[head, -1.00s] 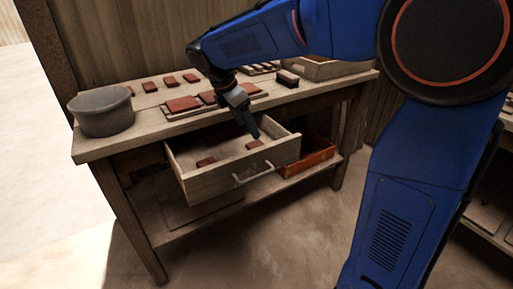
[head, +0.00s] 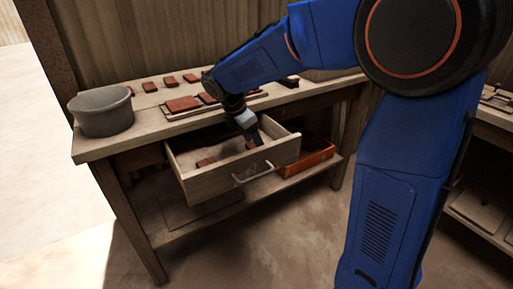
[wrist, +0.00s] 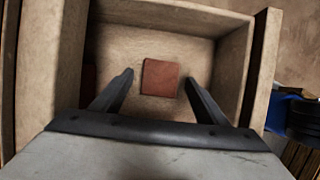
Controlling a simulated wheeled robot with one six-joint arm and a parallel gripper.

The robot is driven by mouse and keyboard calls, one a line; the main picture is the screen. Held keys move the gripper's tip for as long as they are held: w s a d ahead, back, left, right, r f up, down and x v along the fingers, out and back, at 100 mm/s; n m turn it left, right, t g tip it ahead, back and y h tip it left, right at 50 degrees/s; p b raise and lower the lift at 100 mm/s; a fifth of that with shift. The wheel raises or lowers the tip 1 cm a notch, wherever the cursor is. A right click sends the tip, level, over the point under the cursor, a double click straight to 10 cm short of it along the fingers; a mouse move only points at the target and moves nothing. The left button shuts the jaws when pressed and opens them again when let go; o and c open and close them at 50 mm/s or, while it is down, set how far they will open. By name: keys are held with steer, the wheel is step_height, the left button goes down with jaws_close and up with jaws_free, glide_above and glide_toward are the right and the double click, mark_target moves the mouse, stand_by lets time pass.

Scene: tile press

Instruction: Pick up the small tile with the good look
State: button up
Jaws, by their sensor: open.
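A small square red-brown tile (wrist: 160,77) lies flat on the floor of the open drawer (wrist: 115,52). In the wrist view my gripper (wrist: 158,82) is open above it, with one finger on each side of the tile and a gap on both sides. In the head view my gripper (head: 255,139) reaches down into the drawer (head: 236,179) near its front and mostly hides this tile. Another small tile (head: 205,162) lies in the drawer further left. It shows only as a dark reddish edge behind the left finger in the wrist view (wrist: 88,88).
A grey bucket (head: 103,112) stands on the bench's left end (head: 90,148). Several small tiles lie along the back of the bench, and larger tiles (head: 183,104) lie in front of them. An orange tray (head: 308,157) sits below, right of the drawer. The drawer walls stand close around my gripper.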

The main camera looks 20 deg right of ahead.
steer(key=shift+c, duration=0.3)
steer(key=c, duration=1.1)
steer(key=shift+r, duration=0.15)
